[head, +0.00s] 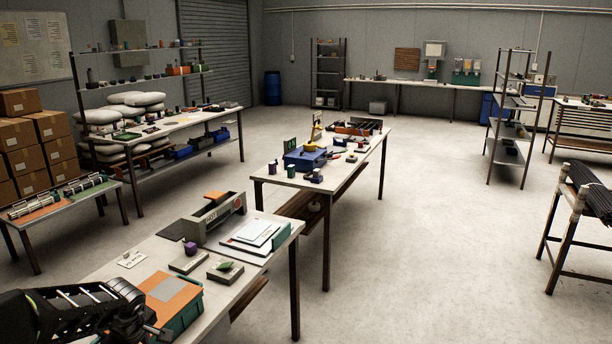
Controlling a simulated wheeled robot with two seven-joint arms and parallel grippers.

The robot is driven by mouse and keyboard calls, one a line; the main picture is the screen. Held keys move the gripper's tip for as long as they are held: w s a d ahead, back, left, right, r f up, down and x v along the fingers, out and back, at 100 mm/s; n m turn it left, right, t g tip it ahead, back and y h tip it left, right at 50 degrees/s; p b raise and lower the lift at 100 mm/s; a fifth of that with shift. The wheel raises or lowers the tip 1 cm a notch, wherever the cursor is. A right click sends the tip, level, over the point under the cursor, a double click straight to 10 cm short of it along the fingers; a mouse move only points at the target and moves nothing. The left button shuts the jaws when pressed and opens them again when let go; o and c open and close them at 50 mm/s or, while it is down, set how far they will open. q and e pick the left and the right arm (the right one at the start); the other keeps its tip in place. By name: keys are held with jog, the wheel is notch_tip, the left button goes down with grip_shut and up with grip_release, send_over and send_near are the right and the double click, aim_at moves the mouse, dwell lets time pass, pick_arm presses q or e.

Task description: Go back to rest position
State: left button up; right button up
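My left arm comes in at the bottom left corner, black and partly cut off by the frame. Its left gripper (150,327) is low over the near table (262,285), beside an orange-topped green box (163,288). Its fingertips are too dark and cut off to tell whether they are open or shut, or touching the box. My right gripper is not in view.
The near table also bears a grey machine (215,219), a white tray with papers (256,235) and small blocks. A second table (270,173) with a blue box (305,158) stands behind. A rod rack (565,222) stands right; the floor between is clear.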

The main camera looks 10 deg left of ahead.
pick_arm(q)
notch_tip(320, 180, down, 9)
jog(key=w+d+t, duration=0.2)
jog(key=d, duration=0.1)
jog(key=s+d+f+m+h+b, duration=0.1)
jog(key=s+d+f+m+h, duration=0.15)
jog(key=d+f, duration=0.45)
jog(key=s+d+f+m+h+b, duration=0.1)
jog(key=d+f+m, duration=0.2)
jog(key=d+f, duration=0.4)
jog(key=s+d+f+m+g+h+b, duration=0.1)
jog(key=s+d+f+m, duration=0.3)
jog(key=s+d, duration=0.6)
jog(key=s+d+f+m+g+h+b, duration=0.1)
jog(key=s+d+f+m+g+h, duration=0.2)
jog(key=s+d+f, duration=0.3)
jog(key=s+d+m+g, duration=0.1)
jog(key=s+d, duration=0.4)
jog(key=shift+s+f, duration=0.15)
jog(key=shift+s, duration=0.2)
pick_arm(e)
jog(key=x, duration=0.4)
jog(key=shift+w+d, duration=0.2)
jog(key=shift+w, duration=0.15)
